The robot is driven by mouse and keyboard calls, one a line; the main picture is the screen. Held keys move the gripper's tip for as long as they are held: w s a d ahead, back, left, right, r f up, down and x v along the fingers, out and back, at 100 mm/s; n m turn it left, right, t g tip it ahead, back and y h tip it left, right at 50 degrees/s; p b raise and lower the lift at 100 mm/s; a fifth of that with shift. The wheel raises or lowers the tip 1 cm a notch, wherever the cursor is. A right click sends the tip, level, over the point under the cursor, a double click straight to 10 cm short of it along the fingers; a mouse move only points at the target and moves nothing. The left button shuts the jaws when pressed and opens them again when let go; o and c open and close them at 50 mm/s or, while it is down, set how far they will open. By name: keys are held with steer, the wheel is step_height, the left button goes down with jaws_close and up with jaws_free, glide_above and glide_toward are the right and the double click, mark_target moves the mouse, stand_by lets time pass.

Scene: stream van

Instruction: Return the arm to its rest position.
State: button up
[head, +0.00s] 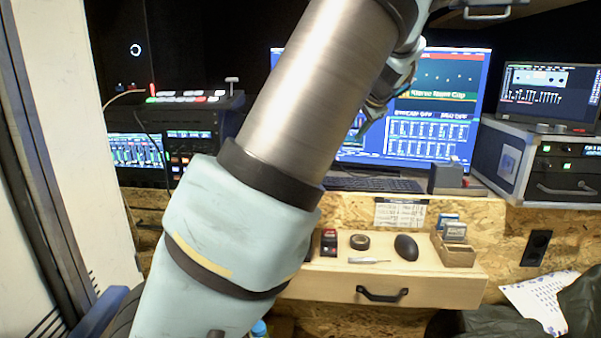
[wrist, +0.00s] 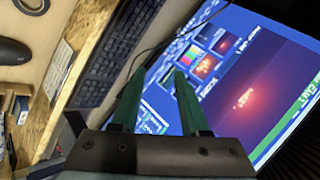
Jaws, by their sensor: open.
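My arm (head: 300,90) rises across the middle of the head view, from the bottom left to the top, and hides part of the desk and monitor. My gripper (wrist: 159,76) shows in the wrist view with two green fingers apart and nothing between them. It points toward the lit monitor (wrist: 215,75), with the keyboard (wrist: 118,45) to the left of the fingers. In the head view the hand end is mostly hidden behind my arm, in front of the monitor (head: 440,110). I cannot tell how far the fingertips are from the screen.
A wooden drawer (head: 335,288) stands below the desk. On its top are a black mouse (head: 406,247), a tape roll (head: 360,242), a screwdriver (head: 368,260) and a small wooden box (head: 455,251). A rack case (head: 560,170) with a small screen (head: 550,95) is at right. A video switcher (head: 195,100) is at left.

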steer(key=s+a+f+n+g, duration=0.2)
steer(key=s+a+f+n, duration=0.15)
steer(key=a+f, duration=0.3)
steer(key=s+a+f+n+g, duration=0.2)
steer(key=s+a+f+g, duration=0.1)
steer(key=s+a+f, duration=0.4)
steer(key=s+a+f+n+g+h, duration=0.1)
steer(key=s+a, duration=0.3)
steer(key=s, duration=0.4)
steer(key=s+a+f+n+g+h, duration=0.1)
steer(key=s+a+f+n, duration=0.3)
steer(key=s, duration=0.5)
steer(key=shift+s+f+g, duration=0.15)
steer(key=shift+f+g, duration=0.05)
steer(key=shift+g, duration=0.2)
steer(key=shift+a, duration=0.1)
